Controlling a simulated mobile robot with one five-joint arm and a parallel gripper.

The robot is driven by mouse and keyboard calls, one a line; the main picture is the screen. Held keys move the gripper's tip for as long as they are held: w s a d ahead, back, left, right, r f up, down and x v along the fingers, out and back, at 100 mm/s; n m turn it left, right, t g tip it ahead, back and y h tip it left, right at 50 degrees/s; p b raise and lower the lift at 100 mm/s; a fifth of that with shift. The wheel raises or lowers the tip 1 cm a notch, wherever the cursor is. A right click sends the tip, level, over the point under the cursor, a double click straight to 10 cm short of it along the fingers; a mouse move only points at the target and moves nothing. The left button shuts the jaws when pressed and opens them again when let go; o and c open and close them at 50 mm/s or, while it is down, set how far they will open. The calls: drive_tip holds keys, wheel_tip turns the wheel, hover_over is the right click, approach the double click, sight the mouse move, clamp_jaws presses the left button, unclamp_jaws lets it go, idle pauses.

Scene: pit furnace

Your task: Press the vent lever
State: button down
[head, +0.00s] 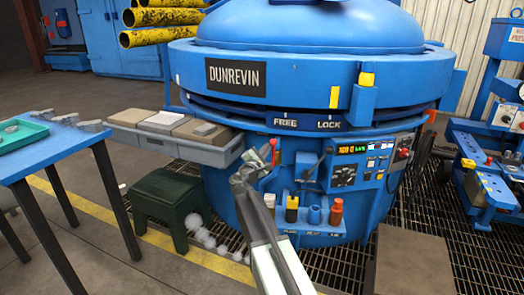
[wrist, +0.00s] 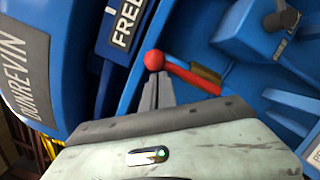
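A red lever with a round red knob (wrist: 153,60) sticks out from the blue furnace face in the wrist view; I cannot read a vent label on it. It also shows as a small red piece (head: 274,143) in the head view, below the FREE label. My gripper (wrist: 158,78) has its two grey fingers together, with nothing visible between them. The fingertips are right at the red knob; I cannot tell whether they touch. In the head view my gripper (head: 266,153) is in front of the furnace, partly hiding the lever's surroundings.
The blue furnace (head: 300,75) reads DUNREVIN. A control panel (head: 362,160) and a small shelf with coloured knobs (head: 310,216) are right of my gripper. A grey tray of blocks (head: 170,145), green stool (head: 170,195) and blue table (head: 50,155) stand left.

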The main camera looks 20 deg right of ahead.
drive_tip(key=shift+s+d, duration=0.1)
idle(0.3)
drive_tip(key=s+a+f+b, duration=0.3)
drive_tip(key=s+a, duration=0.3)
drive_tip(key=a, duration=0.3)
drive_tip(key=shift+a, duration=0.3)
